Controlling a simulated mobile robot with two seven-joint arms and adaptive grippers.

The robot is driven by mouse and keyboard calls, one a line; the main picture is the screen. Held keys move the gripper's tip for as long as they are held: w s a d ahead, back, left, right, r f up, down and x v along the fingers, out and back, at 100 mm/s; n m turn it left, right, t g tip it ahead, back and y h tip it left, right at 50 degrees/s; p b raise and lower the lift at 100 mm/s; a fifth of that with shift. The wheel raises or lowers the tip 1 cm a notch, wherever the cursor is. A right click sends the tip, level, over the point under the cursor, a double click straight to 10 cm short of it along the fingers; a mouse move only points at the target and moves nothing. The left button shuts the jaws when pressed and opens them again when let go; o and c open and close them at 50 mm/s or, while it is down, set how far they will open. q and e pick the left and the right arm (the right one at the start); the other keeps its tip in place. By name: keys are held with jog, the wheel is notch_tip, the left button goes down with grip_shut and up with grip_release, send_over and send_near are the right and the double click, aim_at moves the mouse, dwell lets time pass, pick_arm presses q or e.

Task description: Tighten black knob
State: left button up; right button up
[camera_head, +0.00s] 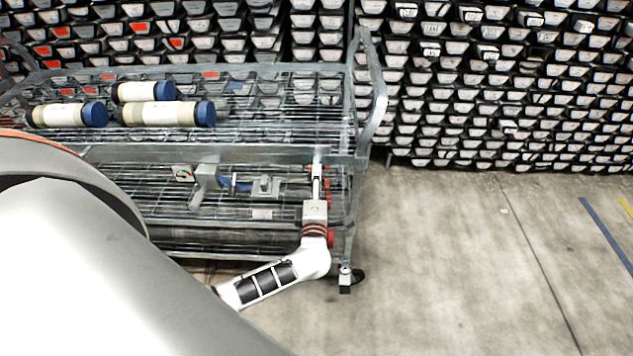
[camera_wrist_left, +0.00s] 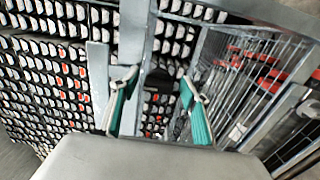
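My right gripper is not in view.
The metal wire cart (camera_head: 262,152) carries three pale core tubes with blue caps (camera_head: 165,113) on top. Its upright and handle (camera_head: 378,95) stand at the right end, above a black caster (camera_head: 350,277). Stacked racks (camera_head: 480,90) fill the back. The concrete floor at right (camera_head: 470,250) is clear.

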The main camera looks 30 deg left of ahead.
pick_arm(q)
jog(key=v, duration=1.2)
dwell(0.3)
